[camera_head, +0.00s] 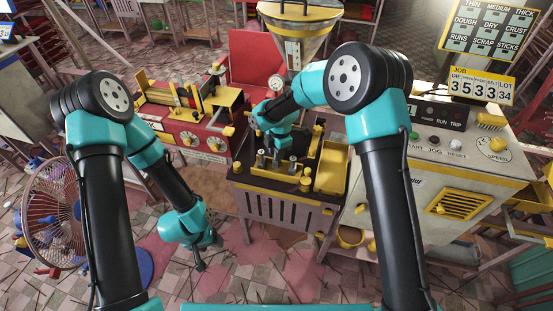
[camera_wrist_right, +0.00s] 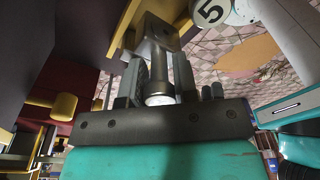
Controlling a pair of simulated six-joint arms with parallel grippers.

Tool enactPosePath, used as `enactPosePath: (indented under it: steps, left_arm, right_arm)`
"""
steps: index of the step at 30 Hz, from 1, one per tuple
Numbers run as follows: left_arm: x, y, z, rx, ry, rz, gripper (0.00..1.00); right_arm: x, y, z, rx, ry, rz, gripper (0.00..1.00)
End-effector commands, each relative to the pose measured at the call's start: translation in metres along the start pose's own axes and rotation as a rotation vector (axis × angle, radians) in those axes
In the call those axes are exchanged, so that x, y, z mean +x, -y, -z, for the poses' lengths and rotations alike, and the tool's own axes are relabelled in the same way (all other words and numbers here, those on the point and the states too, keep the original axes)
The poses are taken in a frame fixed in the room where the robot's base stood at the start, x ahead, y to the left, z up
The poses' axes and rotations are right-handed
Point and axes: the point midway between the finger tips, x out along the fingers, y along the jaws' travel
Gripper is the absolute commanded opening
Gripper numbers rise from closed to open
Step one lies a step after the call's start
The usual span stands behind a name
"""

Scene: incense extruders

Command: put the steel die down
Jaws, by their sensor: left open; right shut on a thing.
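In the right wrist view the steel die (camera_wrist_right: 160,65) is a grey cylinder with a pale round end and a wider block at its far end. My right gripper (camera_wrist_right: 160,75) is shut on it, with one finger on each side. In the head view my right gripper (camera_head: 276,157) is over the dark top of the yellow-trimmed stand; I cannot clearly tell the die from the small grey posts there, nor whether it touches the stand. My left gripper (camera_head: 200,264) hangs low on the left, open and empty, away from the stand.
A yellow tray (camera_head: 331,168) sits at the stand's right side. A red machine (camera_head: 185,130) stands to its left, a control console (camera_head: 450,150) to its right, and a hopper (camera_head: 300,30) behind. A fan (camera_head: 55,205) is at the left. The tiled floor in front is largely open.

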Motion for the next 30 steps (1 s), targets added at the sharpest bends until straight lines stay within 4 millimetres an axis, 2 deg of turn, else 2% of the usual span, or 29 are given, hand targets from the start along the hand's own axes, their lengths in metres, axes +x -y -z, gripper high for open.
enactPosePath:
  steps: [7, 16, 29, 30]
  left_arm:
    - [0.000, 0.000, 0.000, 0.000, 0.000, 0.000, 0.57]
    - [0.000, 0.000, 0.000, 0.000, 0.000, 0.000, 0.57]
    - [0.000, 0.000, 0.000, 0.000, 0.000, 0.000, 0.57]
    - [0.000, 0.000, 0.000, 0.000, 0.000, 0.000, 0.57]
  right_arm:
    - [0.003, 0.000, 0.000, 0.000, 0.000, 0.000, 0.00]
    - [0.035, 0.000, -0.004, 0.001, 0.000, 0.000, 0.00]
    - [0.040, 0.000, -0.005, 0.001, 0.000, -0.001, 0.00]
    - [0.040, 0.000, -0.005, 0.001, 0.000, 0.000, 0.30]
